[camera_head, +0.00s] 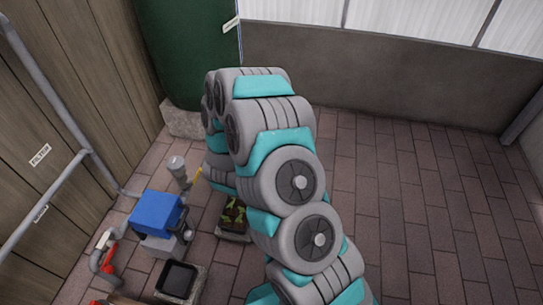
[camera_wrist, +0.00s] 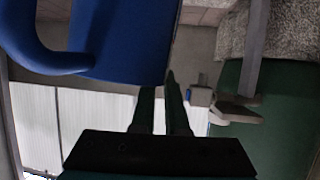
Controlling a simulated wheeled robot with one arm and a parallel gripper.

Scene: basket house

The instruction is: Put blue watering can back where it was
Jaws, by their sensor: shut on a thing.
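The blue watering can (camera_wrist: 125,40) fills the upper left of the wrist view, with a curved blue part, likely its handle (camera_wrist: 40,45), at the far left. My gripper (camera_wrist: 160,90) is shut on the can's edge, with its dark fingers reaching up to the blue body. The view looks tilted over, with the white panels low in the picture. In the head view my arm covers the gripper, and I cannot make out the can there.
A tall green tank (camera_head: 188,45) stands in the corner on a concrete block (camera_head: 183,122). A tap (camera_wrist: 225,108) shows beside the gripper. A blue-topped unit (camera_head: 155,213), a black tray (camera_head: 178,280) and a camouflage item (camera_head: 234,212) lie left of my arm. Brick floor (camera_head: 430,220) is clear right.

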